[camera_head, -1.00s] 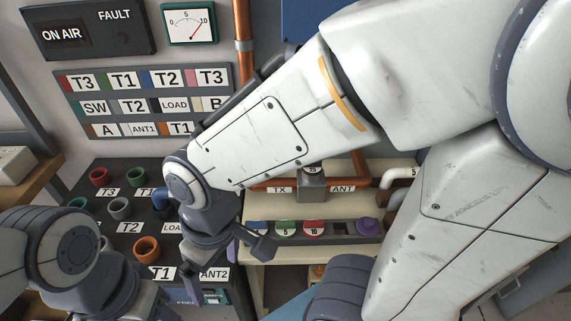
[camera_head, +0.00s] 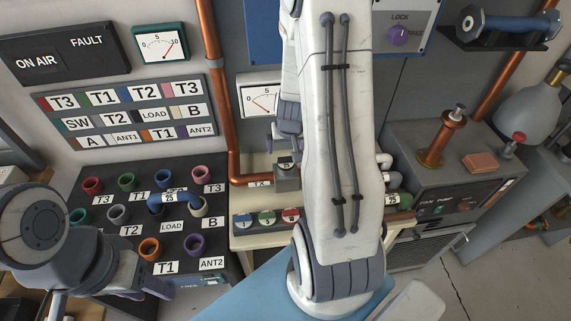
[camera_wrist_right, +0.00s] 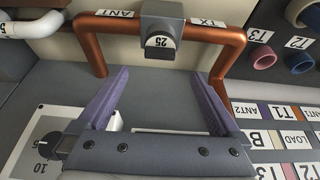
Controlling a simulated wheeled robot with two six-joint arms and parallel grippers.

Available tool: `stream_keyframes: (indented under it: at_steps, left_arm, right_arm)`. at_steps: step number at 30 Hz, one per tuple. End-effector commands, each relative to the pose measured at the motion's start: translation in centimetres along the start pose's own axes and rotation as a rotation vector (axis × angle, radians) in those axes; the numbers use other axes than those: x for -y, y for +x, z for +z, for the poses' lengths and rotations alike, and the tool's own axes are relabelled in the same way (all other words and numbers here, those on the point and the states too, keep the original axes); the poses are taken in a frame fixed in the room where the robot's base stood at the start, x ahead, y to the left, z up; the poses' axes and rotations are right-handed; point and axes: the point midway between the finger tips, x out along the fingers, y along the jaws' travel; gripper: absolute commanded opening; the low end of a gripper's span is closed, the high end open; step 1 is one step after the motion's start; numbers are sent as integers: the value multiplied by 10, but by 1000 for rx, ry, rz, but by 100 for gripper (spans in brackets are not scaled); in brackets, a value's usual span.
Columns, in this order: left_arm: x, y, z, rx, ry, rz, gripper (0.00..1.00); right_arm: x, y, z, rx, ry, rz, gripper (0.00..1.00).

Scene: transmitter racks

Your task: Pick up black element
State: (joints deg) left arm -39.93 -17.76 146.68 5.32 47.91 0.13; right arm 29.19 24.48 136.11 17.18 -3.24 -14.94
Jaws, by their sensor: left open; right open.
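The black element (camera_wrist_right: 162,47), marked 25, sits in the grey block (camera_wrist_right: 160,12) on the copper TX–ANT line in the right wrist view. In the head view its top (camera_head: 285,162) shows on the same block (camera_head: 287,181), just left of my right arm. My right gripper (camera_wrist_right: 158,74) is open and empty, its two purple fingers apart below the element in the wrist picture, not touching it. In the head view the right gripper (camera_head: 272,138) is mostly hidden by its arm. My left gripper (camera_head: 115,298) is low at the left, open, partly cut off.
A tray with blue, green and red elements (camera_head: 268,217) lies below the block; my right arm hides part of it. A patch panel (camera_head: 105,232) with coloured sockets and a blue jumper (camera_head: 175,201) stands left. A meter (camera_head: 258,100) hangs behind. A grey cabinet (camera_head: 430,160) stands right.

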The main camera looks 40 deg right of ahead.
Motion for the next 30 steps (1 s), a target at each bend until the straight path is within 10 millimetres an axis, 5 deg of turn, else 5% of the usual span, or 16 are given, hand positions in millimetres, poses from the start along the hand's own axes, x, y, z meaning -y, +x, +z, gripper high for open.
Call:
stream_keyframes:
  at_steps: [1,10,15,26,30]
  left_arm:
    - [1,12,1,0,-1,0,50]
    - [2,30,2,0,0,0,50]
    - [2,23,1,0,0,0,50]
    - [2,22,1,0,0,0,50]
    - [2,22,1,0,0,0,50]
  right_arm:
    - [0,15,3,1,0,0,100]
    - [0,49,7,3,-2,-1,100]
    - [-1,68,8,4,-1,-1,100]
    - [-1,78,8,0,-1,-1,100]
    - [-1,78,8,0,-1,-1,54]
